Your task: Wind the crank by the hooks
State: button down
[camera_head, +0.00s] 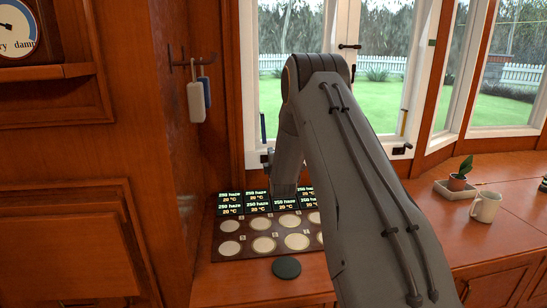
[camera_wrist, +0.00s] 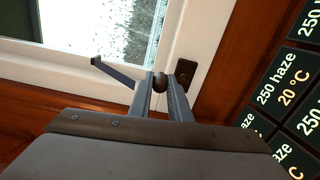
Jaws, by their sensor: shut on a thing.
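The crank (camera_wrist: 160,82) shows in the wrist view as a dark rounded knob beside the white window frame. The two fingers of my gripper (camera_wrist: 161,88) are closed on this knob from both sides. A dark plate (camera_wrist: 187,72) sits on the frame just right of the fingers; how it joins the knob is hidden. In the head view my gripper (camera_head: 268,160) is at the left window post, mostly behind my arm. The hooks (camera_head: 190,62) are on the wood wall to the left, with a white tag and a blue tag hanging.
A slim blue-grey bar (camera_wrist: 112,72) juts out close to the fingers. Below is a panel of small displays (camera_head: 258,202) and round pale pads, with a dark disc (camera_head: 286,267) in front. A mug (camera_head: 485,206) and potted plant (camera_head: 458,180) stand at right on the wooden counter.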

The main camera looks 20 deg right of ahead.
jog(key=shift+a+n, duration=0.2)
jog(key=shift+n, duration=0.3)
jog(key=c, duration=1.6)
grip_release()
jog(key=shift+c, duration=0.2)
jog(key=v, duration=0.7)
jog(key=shift+s+a+p, duration=0.2)
jog(key=shift+s+p, duration=0.2)
jog(key=shift+p, duration=0.05)
